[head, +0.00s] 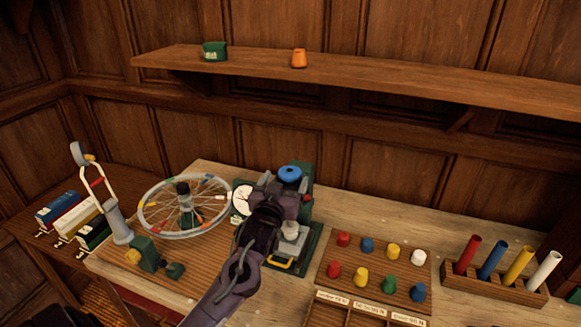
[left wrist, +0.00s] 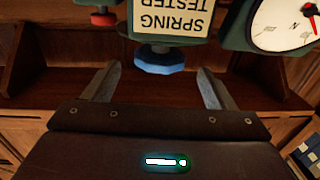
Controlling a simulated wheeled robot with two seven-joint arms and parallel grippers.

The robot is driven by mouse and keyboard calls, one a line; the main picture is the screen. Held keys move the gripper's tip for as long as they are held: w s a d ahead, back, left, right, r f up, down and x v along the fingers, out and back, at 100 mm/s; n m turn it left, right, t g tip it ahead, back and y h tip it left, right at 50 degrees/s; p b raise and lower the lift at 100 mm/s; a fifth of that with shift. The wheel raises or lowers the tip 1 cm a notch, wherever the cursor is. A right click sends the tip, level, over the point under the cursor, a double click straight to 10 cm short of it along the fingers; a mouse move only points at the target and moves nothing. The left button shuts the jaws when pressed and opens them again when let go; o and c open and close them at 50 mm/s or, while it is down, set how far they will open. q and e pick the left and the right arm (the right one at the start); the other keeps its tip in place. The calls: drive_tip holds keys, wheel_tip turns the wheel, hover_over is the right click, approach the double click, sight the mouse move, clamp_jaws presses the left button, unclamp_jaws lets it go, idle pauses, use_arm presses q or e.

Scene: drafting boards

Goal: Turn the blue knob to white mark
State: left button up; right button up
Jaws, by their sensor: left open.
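The blue knob (head: 290,174) sits on the green spring tester (head: 304,172) at the back of the bench. In the left wrist view the blue knob (left wrist: 158,64) shows beyond the fingertips, close to the tester's upside-down "SPRING TESTER" label (left wrist: 172,17). My left gripper (head: 288,203) is in front of the tester and hides part of it. In the left wrist view the left gripper (left wrist: 158,84) is open with nothing between its fingers; the knob lies in line with the gap, apart from them. I cannot make out a white mark on the knob.
A round dial (head: 243,199) is beside the tester. A spoked wheel (head: 186,206) stands left of it. A board of coloured pegs (head: 374,268) and a rack of coloured tubes (head: 493,284) are to the right. A shelf (head: 380,82) runs above.

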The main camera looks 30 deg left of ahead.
sight(293, 166)
use_arm(q)
drive_tip(key=p+x, duration=0.1)
drive_tip(key=x, duration=0.2)
drive_tip(key=shift+w, duration=0.1)
drive_tip(key=shift+x, duration=0.75)
drive_tip(key=shift+f, duration=0.1)
drive_tip(key=shift+c, duration=1.6)
drive_tip(key=c, duration=0.7)
use_arm(e)
drive_tip(key=shift+w+d+r, duration=0.25)
drive_tip(key=shift+w+r, duration=0.05)
drive_tip(key=shift+r, duration=0.15)
drive_tip(key=shift+w+d+r, duration=0.2)
drive_tip(key=shift+w+r, duration=0.05)
drive_tip(key=shift+r, duration=0.15)
use_arm(q)
drive_tip(key=shift+n+y, duration=0.3)
drive_tip(key=shift+y, duration=0.1)
